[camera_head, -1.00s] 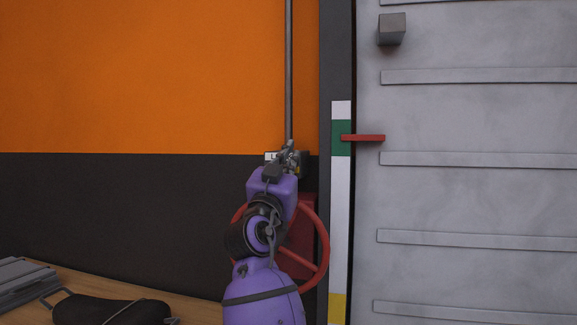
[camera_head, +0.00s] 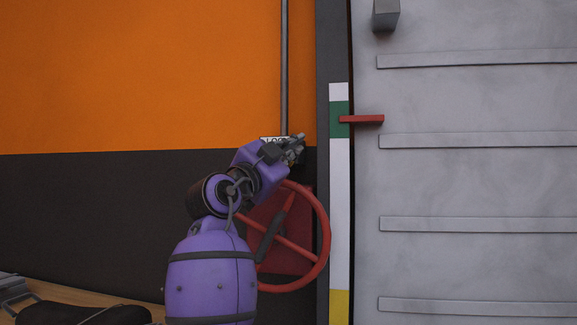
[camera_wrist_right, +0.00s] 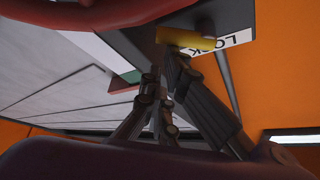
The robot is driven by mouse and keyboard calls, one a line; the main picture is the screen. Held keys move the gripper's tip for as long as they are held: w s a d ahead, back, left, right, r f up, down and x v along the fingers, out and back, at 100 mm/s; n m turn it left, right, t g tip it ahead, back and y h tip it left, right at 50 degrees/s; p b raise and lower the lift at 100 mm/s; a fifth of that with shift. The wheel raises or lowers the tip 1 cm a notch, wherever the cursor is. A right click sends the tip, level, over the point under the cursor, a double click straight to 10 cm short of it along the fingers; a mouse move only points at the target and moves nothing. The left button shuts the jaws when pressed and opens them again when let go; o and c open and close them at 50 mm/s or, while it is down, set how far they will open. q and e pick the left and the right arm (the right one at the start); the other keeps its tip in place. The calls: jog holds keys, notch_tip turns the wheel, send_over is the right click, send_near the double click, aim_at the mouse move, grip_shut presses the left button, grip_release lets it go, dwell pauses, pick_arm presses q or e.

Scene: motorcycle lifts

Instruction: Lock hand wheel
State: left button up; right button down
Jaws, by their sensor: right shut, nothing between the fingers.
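The red hand wheel (camera_head: 322,240) is on the dark wall, its upper left behind my right arm; its rim crosses the top of the right wrist view (camera_wrist_right: 100,14). My right gripper (camera_head: 298,146) is just above the wheel's top, shut and empty, tilted up to the right. A white label reading LOCK (camera_head: 271,140) is partly behind it and shows in the wrist view (camera_wrist_right: 234,41). Beside the label is a yellow piece (camera_wrist_right: 186,39), close to my fingertips (camera_wrist_right: 163,70); I cannot tell whether they touch. My left gripper is not in view.
A vertical pole (camera_head: 284,70) rises above the wheel. Right of it, a red pointer (camera_head: 362,119) sits at the green band of a striped scale (camera_head: 339,190). A ribbed grey panel (camera_head: 470,180) fills the right. A wooden surface (camera_head: 100,290) with dark items is lower left.

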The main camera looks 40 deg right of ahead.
jog(key=f+m+g+y, duration=0.1)
jog(key=m, duration=0.2)
jog(key=f+m+g+y, duration=0.1)
jog(key=m, duration=0.2)
jog(key=w+a+f+m+g+y, duration=0.1)
jog(key=m+g, duration=0.1)
jog(key=m, duration=0.1)
jog(key=shift+w+f+m+b, duration=0.1)
jog(key=shift+f+m+b, duration=0.2)
jog(key=shift+w+f, duration=0.1)
dwell(0.5)
